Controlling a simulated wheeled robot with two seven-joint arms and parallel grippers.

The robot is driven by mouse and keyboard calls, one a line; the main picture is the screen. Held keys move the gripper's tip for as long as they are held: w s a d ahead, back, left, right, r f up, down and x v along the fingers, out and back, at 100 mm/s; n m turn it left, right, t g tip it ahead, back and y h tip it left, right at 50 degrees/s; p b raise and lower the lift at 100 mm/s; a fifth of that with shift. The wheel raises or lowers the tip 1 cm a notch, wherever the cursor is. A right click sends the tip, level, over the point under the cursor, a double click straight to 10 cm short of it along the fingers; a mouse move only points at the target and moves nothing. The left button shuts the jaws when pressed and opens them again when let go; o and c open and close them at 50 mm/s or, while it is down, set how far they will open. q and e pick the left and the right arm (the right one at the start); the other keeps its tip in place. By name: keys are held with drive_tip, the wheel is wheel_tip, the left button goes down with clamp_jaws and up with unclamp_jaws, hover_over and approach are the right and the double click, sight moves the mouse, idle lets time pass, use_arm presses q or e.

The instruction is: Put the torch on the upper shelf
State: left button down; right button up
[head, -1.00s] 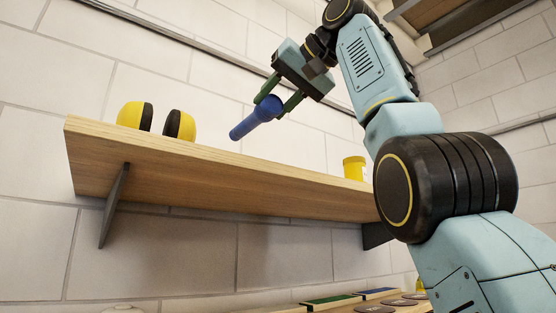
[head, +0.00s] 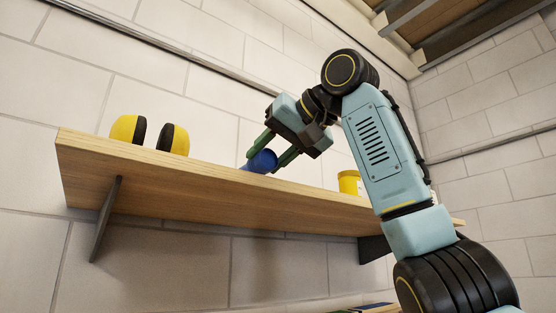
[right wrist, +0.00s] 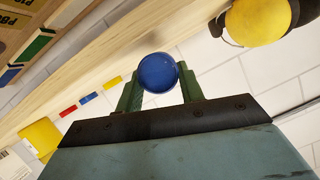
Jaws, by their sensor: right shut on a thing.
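The blue torch (head: 262,161) is between the green fingers of my right gripper (head: 270,155), at the shelf's front edge in the head view. My right gripper is shut on it. In the right wrist view the round blue end of the torch (right wrist: 158,72) shows between the fingers (right wrist: 160,90). The wooden upper shelf (head: 200,190) runs across the wall. Its top surface is hidden in the head view, so I cannot tell whether the torch touches it. My left gripper is in neither view.
Yellow and black ear defenders (head: 150,134) stand on the shelf to the left of the torch. A yellow container (head: 349,182) stands on it to the right. The shelf between them is otherwise clear in the head view. Dark brackets (head: 105,220) hold the shelf.

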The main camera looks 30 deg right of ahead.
drive_tip(key=shift+d+f, duration=0.1)
drive_tip(key=shift+f, duration=0.45)
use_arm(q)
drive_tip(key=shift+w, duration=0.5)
use_arm(e)
drive_tip(key=shift+f, duration=0.1)
drive_tip(key=o, duration=1.1)
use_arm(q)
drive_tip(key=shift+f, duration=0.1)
use_arm(e)
drive_tip(key=shift+s+r, duration=0.25)
drive_tip(key=shift+s, duration=0.15)
use_arm(q)
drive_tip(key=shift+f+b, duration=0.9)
drive_tip(key=shift+b, duration=0.15)
use_arm(e)
drive_tip(key=v, duration=1.1)
drive_tip(key=shift+s+r, duration=0.1)
